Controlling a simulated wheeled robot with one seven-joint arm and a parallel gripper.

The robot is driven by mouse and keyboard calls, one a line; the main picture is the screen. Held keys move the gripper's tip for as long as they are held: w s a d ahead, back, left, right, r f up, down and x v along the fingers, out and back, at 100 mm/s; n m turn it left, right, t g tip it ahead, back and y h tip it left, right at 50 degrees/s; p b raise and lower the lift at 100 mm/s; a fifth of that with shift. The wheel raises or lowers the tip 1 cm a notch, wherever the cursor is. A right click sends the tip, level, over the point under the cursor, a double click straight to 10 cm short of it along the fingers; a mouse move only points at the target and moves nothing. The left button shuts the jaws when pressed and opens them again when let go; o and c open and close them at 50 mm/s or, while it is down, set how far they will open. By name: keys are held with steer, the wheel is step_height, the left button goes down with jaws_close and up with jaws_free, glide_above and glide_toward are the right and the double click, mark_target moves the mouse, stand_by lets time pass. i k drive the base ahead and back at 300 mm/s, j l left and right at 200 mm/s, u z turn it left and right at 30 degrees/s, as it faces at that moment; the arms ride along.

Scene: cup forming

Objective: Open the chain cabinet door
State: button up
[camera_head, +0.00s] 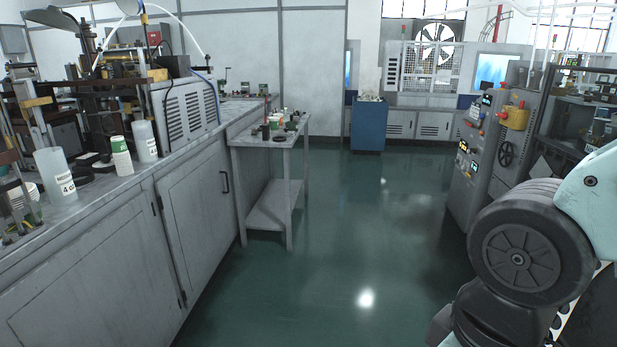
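A long grey cabinet runs along the left under a worktop. One shut cabinet door (200,222) has a dark vertical handle (225,182) near its upper right edge and hinges on its left edge. A wider grey panel (95,285) lies nearer to me on the same cabinet. No label shows which of these is the chain cabinet. My arm shows at the lower right, well apart from the cabinet. My gripper is not in view.
A grey side table (268,212) with small items stands just past the door's handle side. Cups and machinery stand on the worktop (110,183). A control console (470,165) is at the right. The green floor (330,260) between is clear. A blue bin (368,125) stands farther back.

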mark_target(192, 198)
steer(key=i+u, duration=0.1)
steer(key=i, duration=0.4)
steer(key=i+l+u, duration=0.1)
steer(key=i, duration=0.4)
steer(key=i+l, duration=0.15)
steer(key=i, duration=0.35)
steer(key=i+j+u, duration=0.15)
steer(key=i, duration=0.55)
steer(key=i+j+u, duration=0.15)
steer(key=i, duration=0.5)
steer(key=i+j+u, duration=0.15)
steer(key=i, duration=0.55)
steer(key=i+j+z, duration=0.2)
steer(key=i+j, duration=0.4)
